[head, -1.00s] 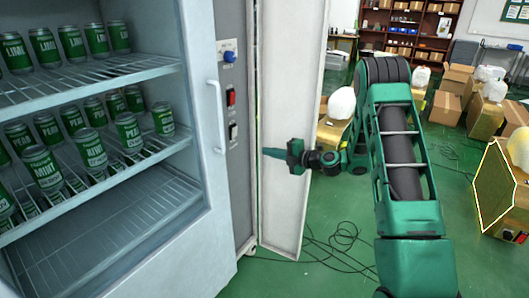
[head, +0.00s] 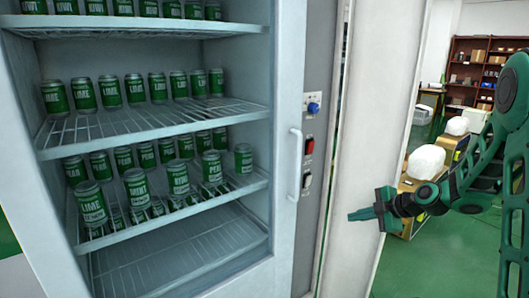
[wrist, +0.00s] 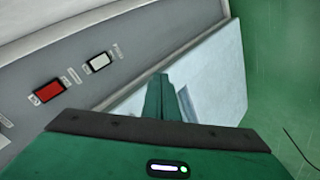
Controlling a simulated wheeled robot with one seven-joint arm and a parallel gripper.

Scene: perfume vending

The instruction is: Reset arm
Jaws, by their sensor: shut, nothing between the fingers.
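My gripper (head: 362,215) is at the right in the head view, in front of the white open door panel. Its green fingers point left toward the vending machine's side strip. The fingers are together and hold nothing. In the wrist view the gripper's fingers (wrist: 158,98) show in front of the white panel, below the grey strip with switches. My arm folds in from the right edge of the head view.
The vending machine's shelves (head: 150,118) hold several green cans. The control strip has a blue knob (head: 314,107), a red switch (head: 309,145) and a pale switch (wrist: 99,62). The open door panel (head: 370,120) stands beside it. Boxes with white bags (head: 426,162) stand behind my arm.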

